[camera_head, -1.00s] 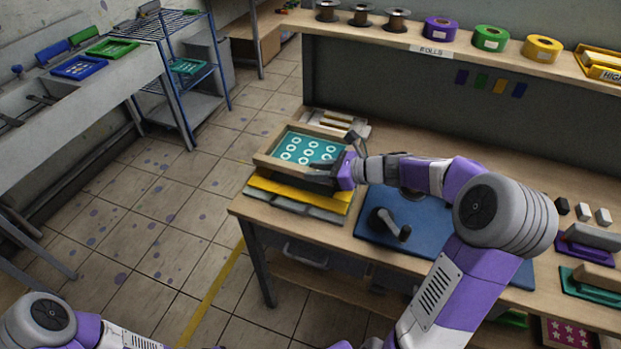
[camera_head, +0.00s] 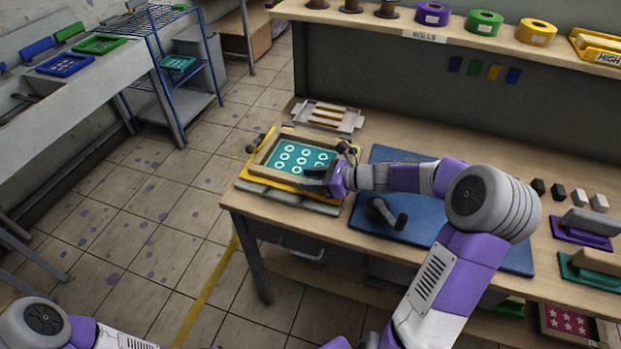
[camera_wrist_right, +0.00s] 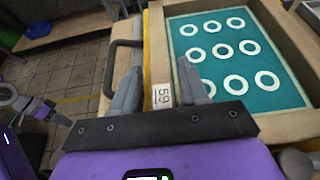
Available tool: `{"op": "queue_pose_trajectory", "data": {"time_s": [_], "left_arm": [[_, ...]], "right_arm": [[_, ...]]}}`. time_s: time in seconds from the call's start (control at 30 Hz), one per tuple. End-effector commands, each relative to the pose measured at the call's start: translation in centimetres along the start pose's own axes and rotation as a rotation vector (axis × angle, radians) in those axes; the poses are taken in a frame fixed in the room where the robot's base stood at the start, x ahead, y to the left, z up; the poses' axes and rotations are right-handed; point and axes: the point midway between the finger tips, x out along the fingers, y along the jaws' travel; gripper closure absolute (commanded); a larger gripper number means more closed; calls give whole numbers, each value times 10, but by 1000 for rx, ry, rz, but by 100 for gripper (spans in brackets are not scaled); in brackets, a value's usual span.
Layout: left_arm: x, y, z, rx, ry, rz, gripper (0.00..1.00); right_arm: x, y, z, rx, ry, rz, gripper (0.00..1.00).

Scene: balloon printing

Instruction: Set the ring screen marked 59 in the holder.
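The ring screen (camera_head: 299,157) is a wooden frame with teal mesh and white rings. It lies flat on the yellow holder (camera_head: 258,181) at the table's left end. In the right wrist view the screen (camera_wrist_right: 228,62) fills the right side, and its near rail carries the label 59 (camera_wrist_right: 162,96). My right gripper (camera_head: 316,181) is at this rail. Its fingers stand on either side of the rail, apart, with small gaps visible. My left arm shows at the lower left; its gripper is too small and dark to read in the wrist view (camera_wrist_right: 60,120).
A blue mat (camera_head: 425,220) with a dark handled tool (camera_head: 384,214) lies to the right. Squeegee-like blocks (camera_head: 582,229) sit far right. A shelf with rolls (camera_head: 484,22) runs along the back.

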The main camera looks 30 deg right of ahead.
Motion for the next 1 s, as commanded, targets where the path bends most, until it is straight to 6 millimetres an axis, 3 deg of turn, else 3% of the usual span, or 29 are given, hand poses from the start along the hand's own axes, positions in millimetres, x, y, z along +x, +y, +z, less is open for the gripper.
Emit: {"op": "queue_pose_trajectory", "data": {"time_s": [0.07, 0.47, 1.0], "left_arm": [[0, 0, 0, 0, 0, 0, 57], [-4, 2, 0, 0, 0, 0, 57], [-29, 11, 1, 0, 0, 0, 57]], "right_arm": [[0, 0, 0, -1, 0, 0, 44], [-8, -1, 4, -1, 1, -2, 44], [-109, -1, 4, 0, 1, -2, 44]]}}
